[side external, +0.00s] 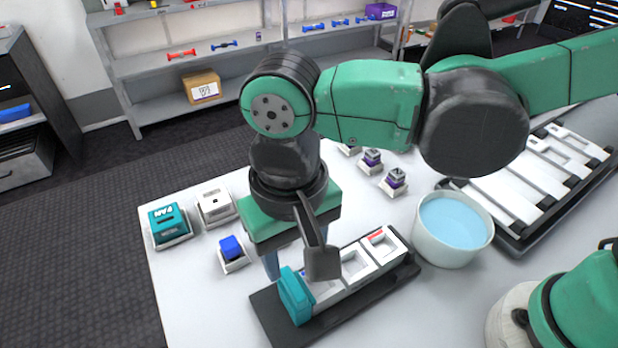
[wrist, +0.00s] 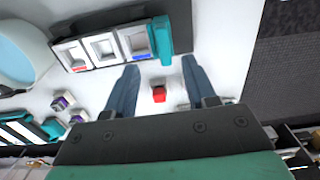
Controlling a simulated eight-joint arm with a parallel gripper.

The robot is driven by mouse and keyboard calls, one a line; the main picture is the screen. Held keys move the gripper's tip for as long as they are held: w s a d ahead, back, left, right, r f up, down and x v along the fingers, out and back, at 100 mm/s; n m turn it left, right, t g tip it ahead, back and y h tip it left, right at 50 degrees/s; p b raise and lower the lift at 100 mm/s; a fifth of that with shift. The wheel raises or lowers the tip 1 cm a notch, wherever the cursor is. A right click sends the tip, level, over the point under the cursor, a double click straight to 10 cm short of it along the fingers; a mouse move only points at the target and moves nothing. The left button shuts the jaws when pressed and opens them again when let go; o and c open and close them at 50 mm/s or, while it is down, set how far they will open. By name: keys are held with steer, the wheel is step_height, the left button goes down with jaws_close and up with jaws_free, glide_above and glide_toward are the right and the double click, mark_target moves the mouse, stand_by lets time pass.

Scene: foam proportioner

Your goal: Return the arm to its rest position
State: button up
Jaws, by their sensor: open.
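My gripper (wrist: 160,66) is open and empty. In the wrist view its two blue-grey fingers are spread wide, with a small red block (wrist: 158,94) visible on the table between them. In the side view my gripper hangs down behind the black tray (side external: 260,303), and part of it is hidden by my own wrist. The tray holds a row of white framed blocks (side external: 354,262) with a teal block (side external: 296,295) at the near-left end. The teal block also shows in the wrist view (wrist: 162,36), ahead of the fingers and apart from them.
A white bowl of blue liquid (side external: 453,228) stands right of the tray. A rack of long white bars (side external: 540,170) lies farther right. Teal (side external: 168,224), white (side external: 214,205) and blue (side external: 232,250) pieces sit at the left. Shelves (side external: 240,60) stand behind the table.

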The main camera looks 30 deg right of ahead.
steer(key=shift+r, duration=0.25)
steer(key=shift+w+d, duration=0.1)
steer(key=shift+d, duration=0.05)
steer(key=w+d+t, duration=0.2)
steer(key=d+t, duration=0.1)
steer(key=d, duration=0.8)
steer(key=w+d+r+t, duration=0.1)
steer(key=d+t, duration=0.3)
steer(key=d, duration=0.8)
steer(key=shift+w+r, duration=0.3)
steer(key=shift+w, duration=0.45)
